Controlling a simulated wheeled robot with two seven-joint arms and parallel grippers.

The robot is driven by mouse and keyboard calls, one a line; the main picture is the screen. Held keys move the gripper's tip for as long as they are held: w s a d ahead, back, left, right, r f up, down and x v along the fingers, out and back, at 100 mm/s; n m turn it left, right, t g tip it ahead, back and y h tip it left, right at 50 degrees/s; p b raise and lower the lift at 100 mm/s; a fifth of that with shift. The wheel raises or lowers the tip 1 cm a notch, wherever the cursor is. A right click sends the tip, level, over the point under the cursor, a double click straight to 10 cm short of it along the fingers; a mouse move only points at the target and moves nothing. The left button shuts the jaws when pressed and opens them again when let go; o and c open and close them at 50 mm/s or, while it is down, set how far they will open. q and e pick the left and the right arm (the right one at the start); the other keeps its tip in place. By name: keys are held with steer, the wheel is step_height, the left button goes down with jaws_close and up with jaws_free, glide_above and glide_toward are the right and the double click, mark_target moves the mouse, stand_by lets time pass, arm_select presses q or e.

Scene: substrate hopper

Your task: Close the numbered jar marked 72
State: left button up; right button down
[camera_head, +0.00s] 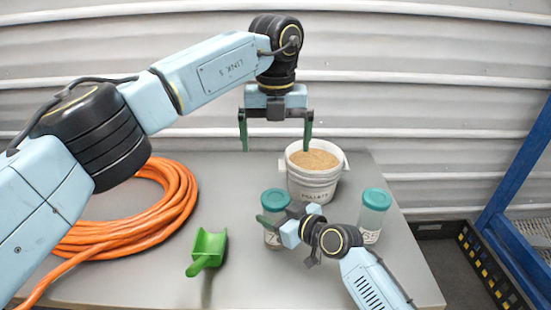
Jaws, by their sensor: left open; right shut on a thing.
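A clear jar (272,240) with a teal lid (276,199) stands on the table. Its label shows a 7; the rest is hidden by my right gripper. My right gripper (275,222) is shut on this jar, its fingers across the jar's body below the lid. The lid sits on top of the jar; I cannot tell whether it is tight. My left gripper (276,146) is open and empty, pointing down, high above and behind the jar, in front of the pellet bucket in the picture.
A second teal-lidded jar (372,222), its label starting with 6, stands at the right. A white bucket (314,187) of pellets stands behind. A green scoop (207,250) and an orange hose coil (178,197) lie left on the grey table (250,285).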

stand_by(0.3)
steer(key=shift+c, duration=2.1)
jaws_free()
steer(key=v, duration=1.3)
steer(key=shift+s+d+r, duration=0.1)
steer(key=shift+s, duration=0.05)
